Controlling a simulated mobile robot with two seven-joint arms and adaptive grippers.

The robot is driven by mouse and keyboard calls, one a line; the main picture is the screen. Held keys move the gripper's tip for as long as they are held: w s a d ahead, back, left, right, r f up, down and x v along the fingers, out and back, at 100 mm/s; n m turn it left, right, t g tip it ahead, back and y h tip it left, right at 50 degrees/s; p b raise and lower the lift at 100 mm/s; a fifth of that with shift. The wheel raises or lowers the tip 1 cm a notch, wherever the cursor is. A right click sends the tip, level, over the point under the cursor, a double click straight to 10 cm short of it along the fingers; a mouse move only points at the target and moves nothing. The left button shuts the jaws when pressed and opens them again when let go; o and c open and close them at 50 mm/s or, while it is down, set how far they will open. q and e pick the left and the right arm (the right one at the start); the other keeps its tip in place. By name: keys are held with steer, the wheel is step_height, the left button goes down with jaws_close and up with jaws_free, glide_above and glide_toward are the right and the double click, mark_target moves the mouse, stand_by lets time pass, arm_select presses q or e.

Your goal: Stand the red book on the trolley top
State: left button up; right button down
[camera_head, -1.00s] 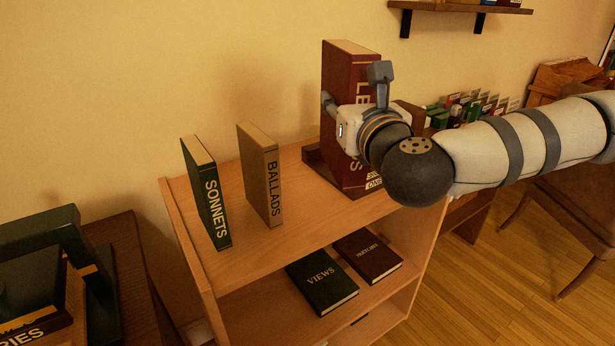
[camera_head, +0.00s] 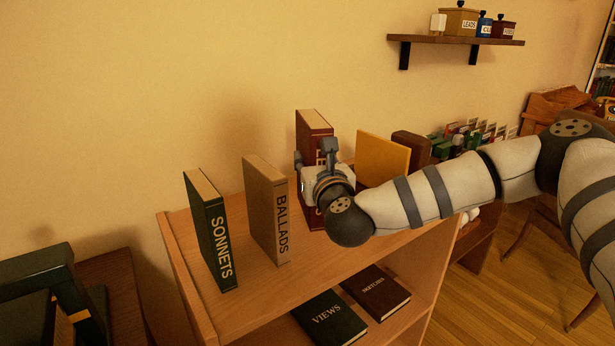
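The red book (camera_head: 312,122) stands upright over the trolley top (camera_head: 245,290), to the right of the tan BALLADS book (camera_head: 266,212). My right gripper (camera_head: 313,162) is shut around the red book, with one finger on each side. The gripper body and wrist hide much of its lettered spine. Its lower end is at the trolley top; I cannot tell whether it touches. The green SONNETS book (camera_head: 211,232) stands upright at the left of the trolley top. My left gripper is not in view.
A yellow upright panel (camera_head: 383,158) and a dark brown block (camera_head: 411,148) are just right of the red book. VIEWS (camera_head: 328,318) and SKETCHES (camera_head: 376,292) lie flat on the lower shelf. A wall shelf (camera_head: 455,40) holds small boxes.

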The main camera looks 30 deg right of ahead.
steer(key=shift+w+f, duration=0.25)
steer(key=shift+f, duration=0.65)
steer(key=shift+w+f, duration=0.25)
steer(key=shift+f, duration=0.6)
steer(key=shift+f+b, duration=0.15)
steer(key=shift+b, duration=0.15)
steer(key=c, duration=1.1)
jaws_free()
steer(key=shift+f, duration=0.1)
steer(key=shift+r, duration=0.25)
steer(key=v, duration=1.2)
steer(key=shift+s+a+f, duration=0.1)
steer(key=shift+f, duration=0.1)
